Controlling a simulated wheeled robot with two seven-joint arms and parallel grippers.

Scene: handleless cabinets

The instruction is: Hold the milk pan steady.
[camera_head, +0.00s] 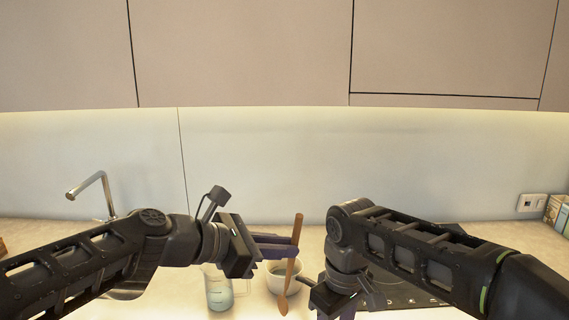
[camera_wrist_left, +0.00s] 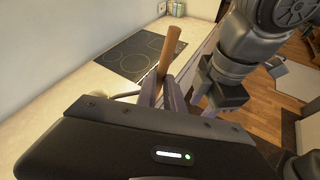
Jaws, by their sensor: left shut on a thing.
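A wooden spoon (camera_head: 296,250) stands nearly upright, leaning a little, in front of the milk pan. My left gripper (camera_head: 290,246) is shut on its handle; the handle also shows between the fingers in the left wrist view (camera_wrist_left: 168,52). The pale milk pan (camera_head: 275,268) sits on the counter below the left gripper, partly covered by the spoon and the fingers. My right gripper (camera_head: 335,300) points down just right of the pan, low in the head view. Its fingertips and the pan's handle are hidden, so I cannot tell whether it grips anything.
A glass measuring jug (camera_head: 218,292) stands left of the pan. A black cooktop (camera_wrist_left: 140,55) lies beyond the spoon in the wrist view. A tap (camera_head: 98,188) is at the left, and boxes (camera_head: 557,212) stand at the far right. Cabinets (camera_head: 240,50) hang above the counter.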

